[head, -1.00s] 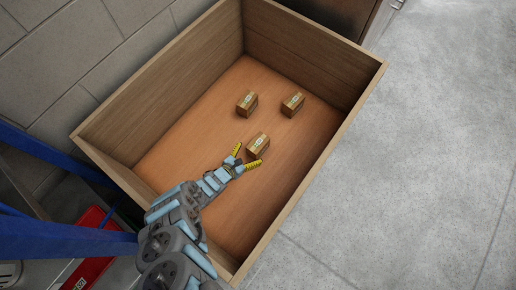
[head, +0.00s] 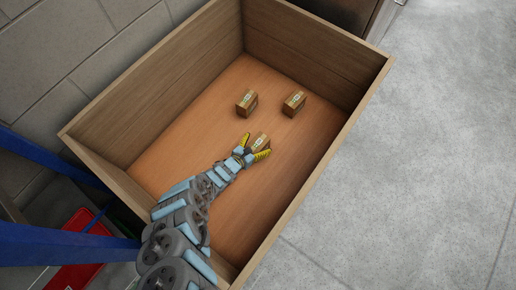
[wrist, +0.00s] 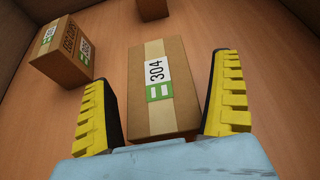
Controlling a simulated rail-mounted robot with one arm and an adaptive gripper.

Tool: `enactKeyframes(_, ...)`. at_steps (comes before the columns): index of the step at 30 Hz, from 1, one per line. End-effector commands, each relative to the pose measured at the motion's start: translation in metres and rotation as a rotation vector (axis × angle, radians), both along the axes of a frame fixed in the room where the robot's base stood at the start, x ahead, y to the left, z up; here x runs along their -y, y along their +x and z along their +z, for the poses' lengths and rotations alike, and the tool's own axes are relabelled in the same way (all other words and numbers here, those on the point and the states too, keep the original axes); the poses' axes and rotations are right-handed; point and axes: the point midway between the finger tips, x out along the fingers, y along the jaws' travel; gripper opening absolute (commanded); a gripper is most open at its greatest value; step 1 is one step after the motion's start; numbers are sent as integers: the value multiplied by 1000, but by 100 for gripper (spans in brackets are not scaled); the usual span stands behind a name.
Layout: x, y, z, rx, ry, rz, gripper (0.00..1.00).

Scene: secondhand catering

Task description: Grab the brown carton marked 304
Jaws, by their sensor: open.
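The brown carton marked 304 (wrist: 163,90) lies on the wooden box floor in the wrist view, its white and green label facing me. In the head view the same carton (head: 261,142) is the nearest of three and is partly hidden by my gripper. My gripper (wrist: 165,100) is open, with a yellow-and-black finger on each side of the carton's near part. Gaps show between the fingers and the carton. My gripper also shows in the head view (head: 257,147), low over the carton.
Two similar cartons, one at left (head: 246,102) and one at right (head: 294,103), stand farther back.

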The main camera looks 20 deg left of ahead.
Motion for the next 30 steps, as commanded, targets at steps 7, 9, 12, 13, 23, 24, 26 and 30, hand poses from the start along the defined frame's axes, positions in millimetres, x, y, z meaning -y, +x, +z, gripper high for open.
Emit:
enactKeyframes(7, 1, 3, 0, 1, 0, 0, 94)
enactKeyframes(9, 1, 3, 0, 1, 1, 0, 83)
enactKeyframes(12, 0, 3, 0, 1, 1, 0, 54)
enactKeyframes(13, 0, 3, 0, 1, 1, 0, 45)
enactKeyframes(23, 0, 3, 0, 1, 1, 0, 20)
enactKeyframes(24, 0, 3, 0, 1, 1, 0, 20)
enactKeyframes(26, 0, 3, 2, 1, 1, 0, 20)
enactKeyframes(30, 0, 3, 9, 3, 2, 0, 20)
